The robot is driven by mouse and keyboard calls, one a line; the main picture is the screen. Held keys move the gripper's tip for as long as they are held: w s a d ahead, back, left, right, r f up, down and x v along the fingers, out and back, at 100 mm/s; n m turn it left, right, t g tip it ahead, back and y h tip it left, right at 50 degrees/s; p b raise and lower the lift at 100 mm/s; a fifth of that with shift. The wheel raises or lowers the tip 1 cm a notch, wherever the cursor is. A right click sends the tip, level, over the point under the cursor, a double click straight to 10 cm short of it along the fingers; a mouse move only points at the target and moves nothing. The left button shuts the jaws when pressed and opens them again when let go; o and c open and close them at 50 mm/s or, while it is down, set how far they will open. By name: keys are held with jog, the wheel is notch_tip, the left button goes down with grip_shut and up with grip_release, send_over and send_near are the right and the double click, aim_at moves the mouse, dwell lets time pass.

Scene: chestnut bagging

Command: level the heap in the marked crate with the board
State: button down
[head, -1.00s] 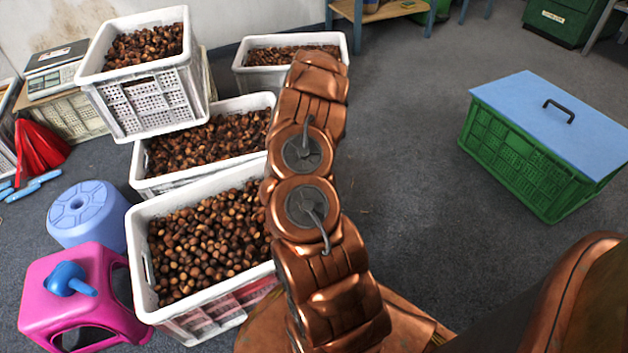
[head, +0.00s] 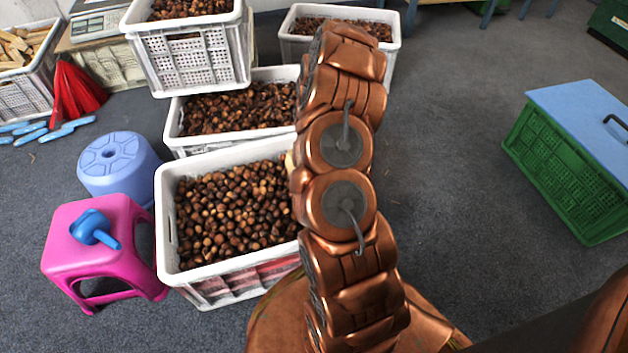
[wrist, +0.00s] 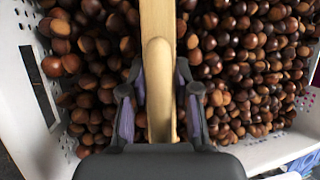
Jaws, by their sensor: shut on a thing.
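The front white crate (head: 222,273) is full of brown chestnuts (head: 235,213) and has red on its outer side. Its heap looks gently uneven. In the wrist view my gripper (wrist: 160,85) is shut on a pale wooden board (wrist: 157,22), which runs up the picture above chestnuts. Chestnuts (wrist: 235,60) lie on both sides of the board, and a white crate wall (wrist: 28,95) with a dark slot is at left. I cannot tell whether the board touches the nuts. In the head view my arm hides the gripper and the front crate's right end.
Behind stand another chestnut crate (head: 183,147), a raised crate (head: 190,62) and a far crate (head: 392,45). A pink stool (head: 75,255) with a blue scoop-like tool (head: 92,229) and a blue stool (head: 118,160) stand left. A green crate (head: 560,180) is right, with clear floor between.

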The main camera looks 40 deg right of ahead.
jog(key=w+a+b, duration=0.1)
jog(key=w+a, duration=0.1)
jog(key=a, duration=0.2)
jog(key=w+a+b, duration=0.1)
jog(key=w+a, duration=0.1)
jog(key=a, duration=0.3)
jog(key=w+a+b, duration=0.1)
jog(key=w+a, duration=0.1)
jog(key=a, duration=0.2)
jog(key=shift+a, duration=0.35)
notch_tip(320, 180, up, 10)
jog(key=p, duration=0.5)
jog(key=shift+p, duration=0.35)
